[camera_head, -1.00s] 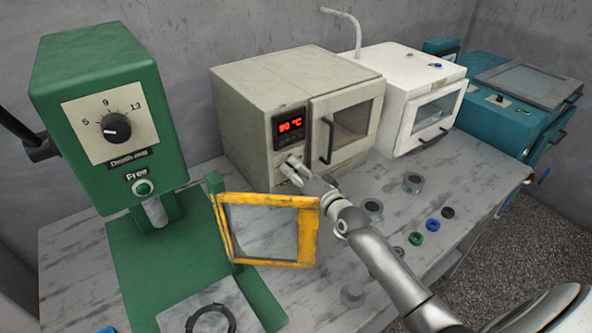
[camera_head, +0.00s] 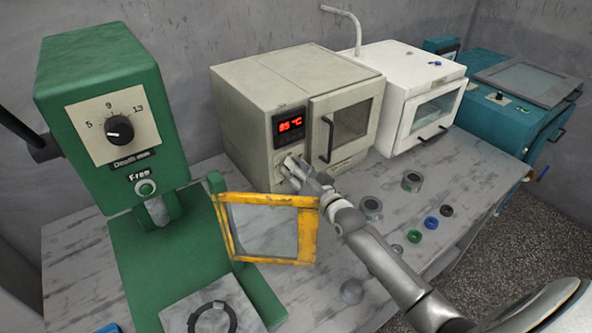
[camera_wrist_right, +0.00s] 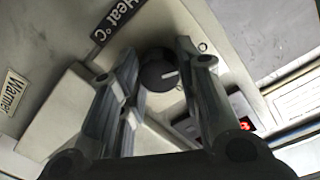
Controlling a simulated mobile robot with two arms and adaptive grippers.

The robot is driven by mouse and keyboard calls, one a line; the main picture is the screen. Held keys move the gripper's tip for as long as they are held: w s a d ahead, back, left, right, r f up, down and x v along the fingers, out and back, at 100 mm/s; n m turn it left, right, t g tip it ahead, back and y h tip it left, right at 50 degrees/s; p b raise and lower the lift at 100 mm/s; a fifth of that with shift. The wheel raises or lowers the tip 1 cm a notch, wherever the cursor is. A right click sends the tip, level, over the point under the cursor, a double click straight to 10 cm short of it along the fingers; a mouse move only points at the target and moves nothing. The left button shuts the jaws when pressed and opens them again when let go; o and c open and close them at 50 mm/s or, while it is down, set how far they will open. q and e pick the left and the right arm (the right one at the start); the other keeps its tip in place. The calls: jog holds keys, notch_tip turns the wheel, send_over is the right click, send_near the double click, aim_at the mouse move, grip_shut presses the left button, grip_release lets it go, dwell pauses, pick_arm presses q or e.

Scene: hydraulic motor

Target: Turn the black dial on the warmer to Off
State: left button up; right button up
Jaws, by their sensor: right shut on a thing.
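The warmer (camera_head: 260,110) is a beige box with a red-lit temperature display (camera_head: 291,124) and a windowed door on its right. My right gripper (camera_head: 294,170) is at the lower front panel, below the display, and covers the dial in the head view. In the right wrist view, the black dial (camera_wrist_right: 158,74) with a white pointer line sits between the two fingers of the gripper (camera_wrist_right: 157,62), which are shut on it. A "Heat °C" label (camera_wrist_right: 122,20) and a "Warmer" label (camera_wrist_right: 14,92) show beside it. My left gripper is not in view.
A green press (camera_head: 110,110) with its own black dial stands at the left, its yellow-framed guard (camera_head: 308,235) close below my right arm. A white oven (camera_head: 415,95) and a teal machine (camera_head: 500,125) stand to the right. Several small rings lie on the table.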

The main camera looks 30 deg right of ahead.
jog(key=shift+f, duration=0.15)
jog(key=o, duration=1)
jog(key=shift+s, duration=0.15)
jog(key=s, duration=0.7)
jog(key=s+d, duration=0.1)
jog(key=s, duration=0.3)
jog(key=shift+s+r, duration=0.3)
jog(key=shift+s, duration=0.05)
